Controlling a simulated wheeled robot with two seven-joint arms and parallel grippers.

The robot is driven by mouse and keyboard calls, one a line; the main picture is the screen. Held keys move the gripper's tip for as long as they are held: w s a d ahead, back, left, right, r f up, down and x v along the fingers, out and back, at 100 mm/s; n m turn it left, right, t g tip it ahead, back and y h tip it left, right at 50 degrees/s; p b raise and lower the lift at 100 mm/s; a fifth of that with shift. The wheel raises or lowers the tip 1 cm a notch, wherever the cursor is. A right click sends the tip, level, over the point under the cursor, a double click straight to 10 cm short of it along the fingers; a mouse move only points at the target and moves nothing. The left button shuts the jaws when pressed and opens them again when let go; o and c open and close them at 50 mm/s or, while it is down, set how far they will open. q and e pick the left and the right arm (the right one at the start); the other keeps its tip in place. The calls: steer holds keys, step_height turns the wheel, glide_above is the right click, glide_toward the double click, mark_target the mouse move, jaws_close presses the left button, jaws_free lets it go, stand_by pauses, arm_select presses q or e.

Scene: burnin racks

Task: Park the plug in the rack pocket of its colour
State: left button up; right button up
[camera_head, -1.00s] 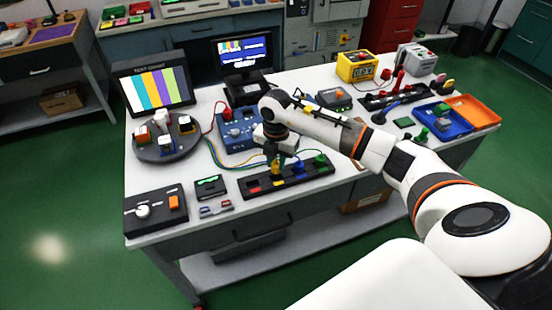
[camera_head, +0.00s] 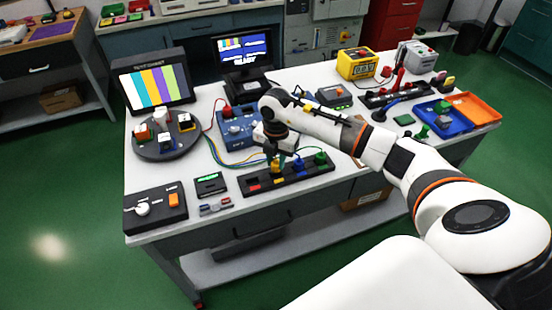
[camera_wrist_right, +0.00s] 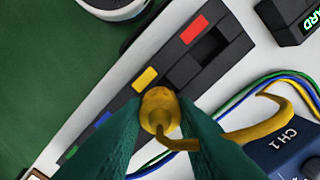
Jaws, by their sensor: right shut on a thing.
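My right gripper (camera_head: 278,164) has teal fingers and is shut on a yellow plug (camera_wrist_right: 159,112), which also shows in the head view (camera_head: 275,169). A yellow lead curves from the plug to the right in the wrist view. The plug is at the black rack (camera_head: 262,192), beside its yellow label (camera_wrist_right: 145,79). I cannot tell how deep it is in the pocket there. The pocket by the red label (camera_wrist_right: 194,29) looks empty. A blue plug (camera_head: 299,166) and a green plug (camera_head: 320,158) stand on the rack to the right. My left gripper is not in view.
A blue instrument box (camera_head: 238,127) with coloured leads stands behind the rack. A round turntable (camera_head: 163,152) is at the left, and a black switch box (camera_head: 155,211) at the front left. Blue (camera_head: 452,128) and orange (camera_head: 490,113) trays lie at the right.

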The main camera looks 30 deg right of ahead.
steer(key=shift+f+b, duration=0.8)
steer(key=shift+f, duration=0.3)
steer(key=o, duration=1)
steer(key=shift+o, duration=0.2)
step_height(320, 180, up, 12)
steer(key=shift+r+b, duration=0.1)
steer(key=shift+b, duration=0.7)
